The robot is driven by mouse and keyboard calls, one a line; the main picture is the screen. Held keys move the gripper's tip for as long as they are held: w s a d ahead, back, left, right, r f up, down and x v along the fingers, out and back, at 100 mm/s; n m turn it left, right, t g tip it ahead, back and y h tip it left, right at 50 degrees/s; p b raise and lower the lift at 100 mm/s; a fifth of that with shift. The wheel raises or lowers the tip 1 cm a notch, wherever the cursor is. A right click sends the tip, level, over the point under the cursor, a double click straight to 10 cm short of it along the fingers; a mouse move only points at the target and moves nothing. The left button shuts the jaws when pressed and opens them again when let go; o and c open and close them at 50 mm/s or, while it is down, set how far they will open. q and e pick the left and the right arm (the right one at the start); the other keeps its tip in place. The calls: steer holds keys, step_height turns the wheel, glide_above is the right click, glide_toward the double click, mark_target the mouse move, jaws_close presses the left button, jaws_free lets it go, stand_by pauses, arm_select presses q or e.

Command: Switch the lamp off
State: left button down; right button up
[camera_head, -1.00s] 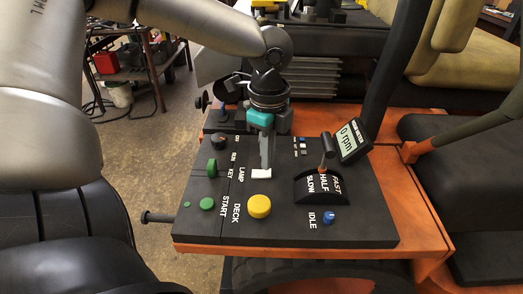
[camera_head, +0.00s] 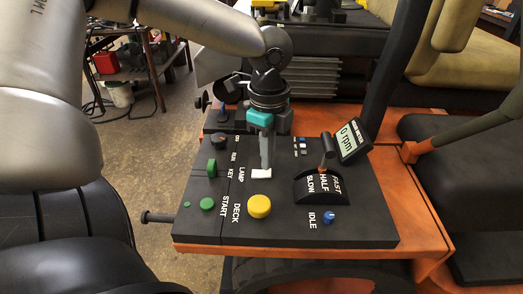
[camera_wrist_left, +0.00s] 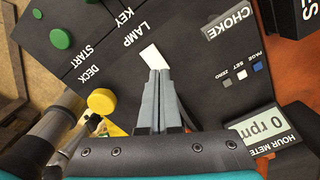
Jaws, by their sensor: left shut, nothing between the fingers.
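The lamp switch is a small white rocker (camera_head: 261,174) on the black control panel (camera_head: 340,228), beside the printed word LAMP. It also shows in the left wrist view (camera_wrist_left: 151,55), just past the fingertips. My left gripper (camera_head: 265,165) is shut and empty, with its fingers pointing down at the white switch. The fingertips (camera_wrist_left: 159,72) are right at the near edge of the switch; I cannot tell whether they touch it. The lamp itself is not identifiable in these views. My right gripper is not in view.
Near the switch are a yellow DECK knob (camera_head: 259,206), a green START button (camera_head: 207,204), a green key knob (camera_head: 211,168) and a blue IDLE knob (camera_head: 329,217). The throttle lever (camera_head: 326,150) and hour meter (camera_head: 352,140), reading 0 rpm, stand to the right.

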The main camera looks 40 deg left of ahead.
mark_target(267, 173)
arm_select(q)
steer(key=shift+f+b, duration=0.55)
steer(key=shift+f, duration=0.4)
stand_by(0.6)
steer(key=shift+r, duration=0.1)
step_height(267, 173, up, 7)
steer(key=p, duration=0.7)
steer(key=shift+p, duration=0.3)
stand_by(0.4)
